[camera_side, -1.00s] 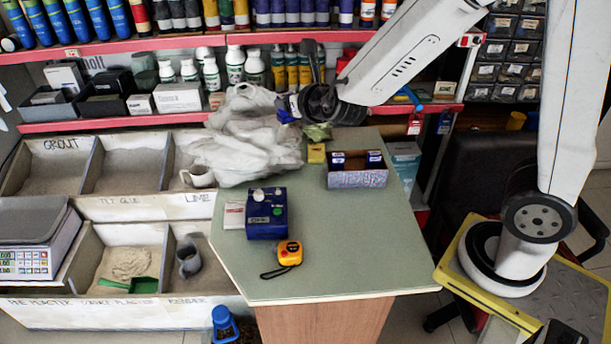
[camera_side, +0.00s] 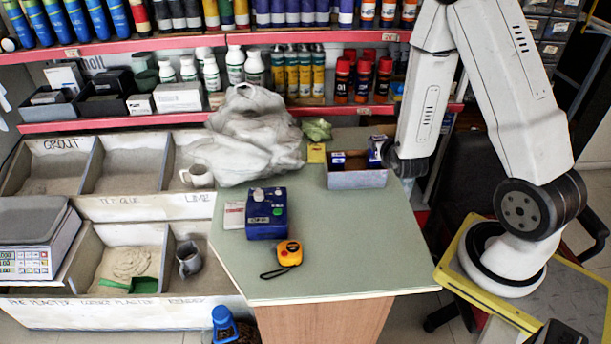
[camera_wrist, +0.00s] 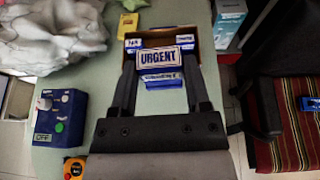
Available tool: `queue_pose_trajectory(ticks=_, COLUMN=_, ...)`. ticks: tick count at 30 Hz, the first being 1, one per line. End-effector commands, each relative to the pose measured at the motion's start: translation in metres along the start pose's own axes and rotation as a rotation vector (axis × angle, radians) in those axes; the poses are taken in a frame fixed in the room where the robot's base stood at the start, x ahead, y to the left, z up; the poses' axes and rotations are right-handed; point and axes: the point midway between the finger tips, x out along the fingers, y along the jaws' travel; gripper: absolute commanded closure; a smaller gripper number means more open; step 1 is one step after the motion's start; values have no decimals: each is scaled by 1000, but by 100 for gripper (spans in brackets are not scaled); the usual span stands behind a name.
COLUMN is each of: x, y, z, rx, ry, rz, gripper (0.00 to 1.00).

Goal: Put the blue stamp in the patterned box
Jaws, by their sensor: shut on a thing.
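The patterned box (camera_side: 357,181), open-topped with a greyish-purple front, stands on the green counter. A dark blue stamp (camera_side: 338,161) with a white label stands in its left part. My gripper (camera_wrist: 161,62) is shut on a blue stamp marked URGENT (camera_wrist: 160,55), its fingers on both sides. My wrist hides most of the gripper there. In the wrist view, blue stamps show behind the held one. I cannot tell whether the held stamp touches the box.
A blue device with knobs (camera_side: 266,215) and a yellow tape measure (camera_side: 289,253) lie left of the box. A small yellow block (camera_side: 316,153) and a crumpled grey bag (camera_side: 250,140) are behind. The counter in front of the box is clear.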

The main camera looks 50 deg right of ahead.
Motion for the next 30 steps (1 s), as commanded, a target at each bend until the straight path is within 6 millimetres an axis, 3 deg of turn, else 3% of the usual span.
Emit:
queue_pose_trajectory(ticks=6, x=-2, y=-22, z=-17, rx=13, ry=2, rz=-33, gripper=97)
queue_pose_trajectory(ticks=17, x=2, y=-24, z=-19, rx=16, ry=-2, rz=-37, gripper=97)
queue_pose_trajectory(ticks=23, x=21, y=-18, z=-20, rx=16, ry=-2, rz=-37, gripper=97)
queue_pose_trajectory(ticks=30, x=58, y=-9, z=-21, rx=16, ry=-2, rz=-38, gripper=98)
